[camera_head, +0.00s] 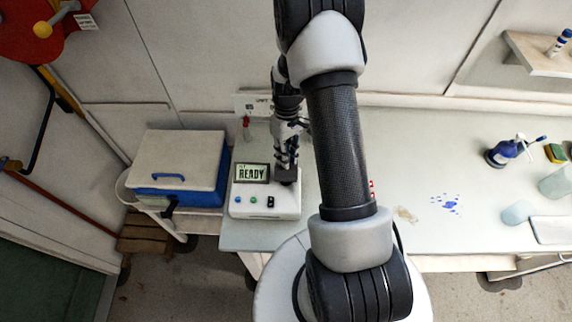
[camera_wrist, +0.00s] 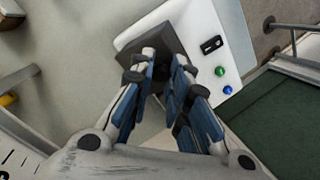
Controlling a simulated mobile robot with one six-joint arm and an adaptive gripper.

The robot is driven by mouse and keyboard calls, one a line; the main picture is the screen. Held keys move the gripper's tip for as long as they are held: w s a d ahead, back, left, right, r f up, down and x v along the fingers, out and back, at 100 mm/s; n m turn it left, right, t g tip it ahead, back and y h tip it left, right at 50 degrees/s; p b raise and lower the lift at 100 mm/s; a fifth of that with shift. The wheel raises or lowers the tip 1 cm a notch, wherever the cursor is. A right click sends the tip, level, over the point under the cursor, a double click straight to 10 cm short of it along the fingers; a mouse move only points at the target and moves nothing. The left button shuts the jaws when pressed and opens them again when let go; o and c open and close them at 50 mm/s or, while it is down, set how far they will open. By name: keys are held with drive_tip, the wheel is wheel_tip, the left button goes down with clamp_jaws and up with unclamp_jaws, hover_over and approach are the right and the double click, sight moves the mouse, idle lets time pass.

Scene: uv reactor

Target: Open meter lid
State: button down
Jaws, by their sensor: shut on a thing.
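The meter (camera_head: 265,205) is a white box at the left end of the bench, with a screen reading "READY" and small buttons on its front. Its dark square lid (camera_head: 287,176) is at the right side of its top. My gripper (camera_head: 286,160) comes down from above onto the lid. In the wrist view, my gripper (camera_wrist: 166,62) has its blue-padded fingers shut on the dark lid (camera_wrist: 135,57). The lid appears to lie at the meter's top. The fingers hide part of it, and I cannot tell whether there is a gap beneath. The meter (camera_wrist: 207,22) also shows its buttons there.
A blue cooler box (camera_head: 180,165) with a white top stands on a cart left of the meter. A red-topped item (camera_head: 246,125) stands behind it. The bench (camera_head: 440,165) between is mostly clear, with blue spots.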

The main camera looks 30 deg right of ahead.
drive_tip(key=w+d+b, duration=0.2)
drive_tip(key=w, duration=0.1)
drive_tip(key=shift+f, duration=0.35)
drive_tip(key=c, duration=2.4)
unclamp_jaws()
drive_tip(key=shift+w+d+f+b, duration=0.65)
drive_tip(key=shift+w+d+f, duration=0.2)
drive_tip(key=shift+w, duration=0.25)
drive_tip(key=c, duration=2.2)
unclamp_jaws()
drive_tip(key=shift+w, duration=0.15)
drive_tip(key=shift+c, duration=0.2)
drive_tip(key=shift+o, duration=1.4)
drive_tip(key=shift+s+a+r, duration=0.2)
drive_tip(key=shift+s+a, duration=0.05)
drive_tip(key=shift+s, duration=0.25)
drive_tip(key=o, duration=0.4)
drive_tip(key=shift+w, duration=0.2)
drive_tip(key=shift+o, duration=0.2)
drive_tip(key=shift+s, duration=0.2)
drive_tip(key=shift+w+r, duration=0.1)
drive_tip(key=shift+w, duration=0.15)
